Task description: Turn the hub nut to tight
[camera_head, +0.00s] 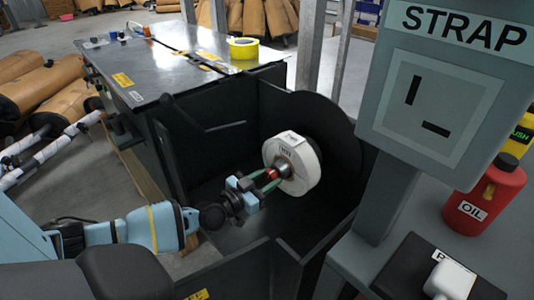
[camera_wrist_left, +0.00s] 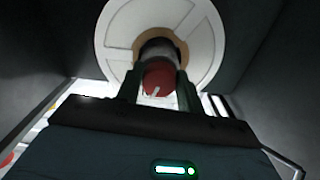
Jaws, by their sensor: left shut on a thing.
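The hub nut (camera_head: 271,174) is red and sits at the centre of a white round hub (camera_head: 309,168), on a short metal shaft. My left gripper (camera_head: 268,181) reaches in from the left with its green fingers on either side of the nut, shut on it. In the left wrist view the nut's red face (camera_wrist_left: 158,79) with a pale mark shows between the two fingers (camera_wrist_left: 157,90). Behind it are a dark collar, a tan ring and the white disc (camera_wrist_left: 118,35). The disc bears a small label that I cannot read. My right gripper is not in view.
Dark panels (camera_head: 215,140) surround the hub. A metal-topped bench (camera_head: 180,75) with a yellow tape roll (camera_head: 243,48) stands behind. A grey post with a STRAP sign (camera_head: 446,85) stands at right, near a red OIL bottle (camera_head: 484,200). Brown wrapped rolls lie at left.

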